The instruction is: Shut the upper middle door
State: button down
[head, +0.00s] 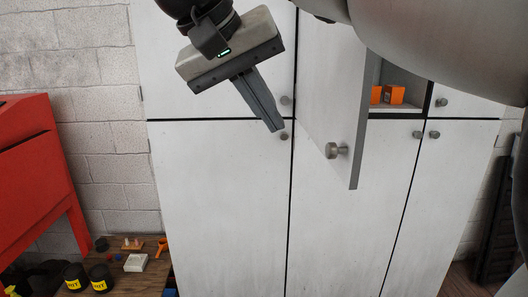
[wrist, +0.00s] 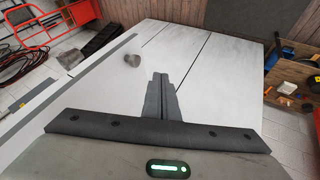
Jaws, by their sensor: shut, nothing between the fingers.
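The upper middle door (head: 328,85) is a white panel of the cabinet and stands open, swung outward. Its round metal knob (head: 336,151) is near its lower free corner. A large knob near a pale panel edge, apparently the same one, shows in the wrist view (wrist: 132,60). My gripper (head: 275,128) is shut and empty, with its fingers pointing down and right. In the head view it is left of the open door, over the neighbouring upper left door, apart from the knob. In the wrist view the closed fingertips (wrist: 159,76) are right of the knob.
Orange boxes (head: 393,94) sit on the shelf inside the open compartment. The lower doors (head: 225,210) look shut. My arm covers the upper right.

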jog(key=w+d+f, duration=0.4)
jog(key=d+f, duration=0.3)
jog(key=d, duration=0.1)
jog(key=shift+w+d+f, duration=0.2)
jog(key=shift+d+f, duration=0.05)
jog(key=shift+d, duration=0.05)
jog(key=shift+d, duration=0.15)
